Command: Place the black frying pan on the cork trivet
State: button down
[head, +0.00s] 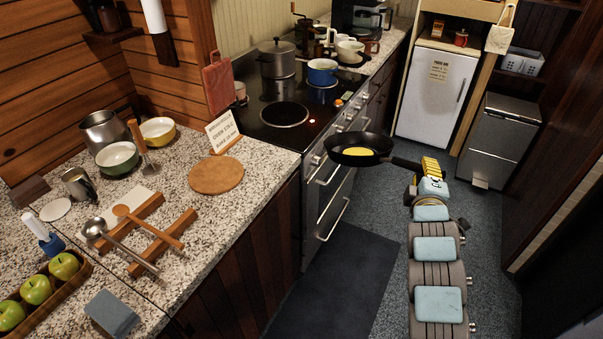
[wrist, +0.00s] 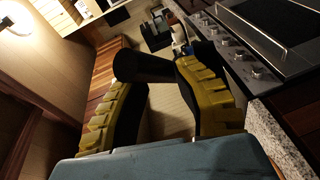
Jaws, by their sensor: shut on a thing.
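The black frying pan (head: 359,148) is held in the air in front of the stove, clear of the counter, with something yellow lying in it. My gripper (head: 425,168) is to the right of the pan and shut on its handle (head: 405,163). In the wrist view the dark handle (wrist: 145,68) sits between the two yellow-padded fingers of my gripper (wrist: 165,90); the pan's bowl is not clear there. The round cork trivet (head: 216,175) lies bare on the granite counter, to the left of the pan and apart from it.
A small sign (head: 222,132) stands just behind the trivet. The stove (head: 262,112) carries a grey pot (head: 277,60) and a blue pot (head: 322,72). A wooden rack (head: 150,235) with ladle and spoon, and bowls (head: 117,157), stand left of the trivet.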

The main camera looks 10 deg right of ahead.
jog(key=w+a+f+n+t+y, duration=0.1)
jog(key=w+a, duration=0.3)
jog(key=a, duration=0.7)
jog(key=w+a+f+n+y, duration=0.2)
jog(key=w+a, duration=0.3)
jog(key=a, duration=0.6)
jog(key=w+a+f+n+t+y, duration=0.1)
jog(key=w+a+f+y, duration=0.2)
jog(key=a, duration=0.8)
jog(key=shift+w+n+t+y+b, duration=0.3)
jog(key=shift+w+y+b, duration=0.1)
jog(key=shift+w, duration=0.6)
jog(key=shift+f+b, duration=0.1)
jog(key=shift+b, duration=0.25)
notch_tip(320, 180, down, 8)
jog(key=t+y+b, duration=0.1)
jog(key=t+b, duration=0.1)
jog(key=b, duration=0.6)
jog(key=shift+s+t, duration=0.2)
jog(key=shift+t, duration=0.2)
jog(key=shift+f+b, duration=0.55)
jog(key=shift+f, duration=0.15)
